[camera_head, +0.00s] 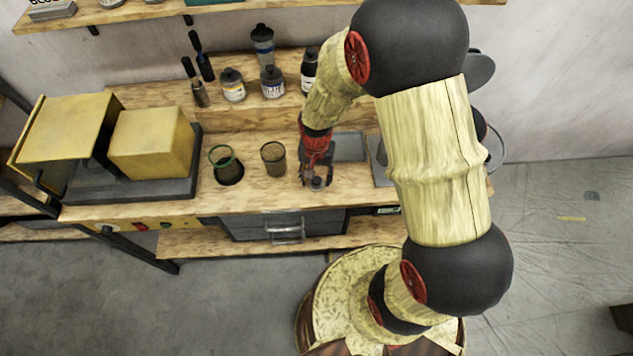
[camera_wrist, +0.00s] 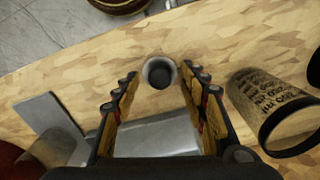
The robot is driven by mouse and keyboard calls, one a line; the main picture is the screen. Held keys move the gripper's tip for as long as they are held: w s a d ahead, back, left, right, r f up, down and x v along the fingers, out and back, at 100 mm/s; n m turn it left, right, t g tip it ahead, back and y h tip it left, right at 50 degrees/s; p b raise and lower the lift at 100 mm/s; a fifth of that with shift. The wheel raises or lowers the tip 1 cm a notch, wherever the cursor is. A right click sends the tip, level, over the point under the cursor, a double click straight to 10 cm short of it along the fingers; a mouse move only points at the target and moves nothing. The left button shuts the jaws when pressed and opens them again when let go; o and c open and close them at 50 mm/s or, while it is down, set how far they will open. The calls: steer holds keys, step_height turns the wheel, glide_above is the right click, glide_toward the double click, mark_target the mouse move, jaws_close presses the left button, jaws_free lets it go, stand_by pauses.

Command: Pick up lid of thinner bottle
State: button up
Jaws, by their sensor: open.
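A small grey round piece with a dark centre, which looks like the lid (camera_wrist: 160,72), rests on the wooden bench top. In the wrist view it sits between the tips of my gripper (camera_wrist: 158,85). The fingers are spread on both sides of it, with gaps showing. In the head view my gripper (camera_head: 316,170) is low over the bench near its front edge, and the lid (camera_head: 317,184) shows just below it. Several bottles, one of them a white-labelled bottle (camera_head: 232,85), stand on the raised shelf behind. I cannot tell which is the thinner bottle.
A mesh-like cup (camera_head: 273,158) stands close left of my gripper; a printed cup (camera_wrist: 272,108) shows at right in the wrist view. A green-rimmed cup (camera_head: 224,165) stands farther left. A grey flat plate (camera_head: 349,147) lies behind right. Yellow boxes (camera_head: 152,143) fill the left end.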

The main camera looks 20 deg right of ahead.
steer(key=shift+c, duration=1.3)
steer(key=c, duration=0.6)
steer(key=shift+c, duration=0.2)
steer(key=shift+r, duration=0.1)
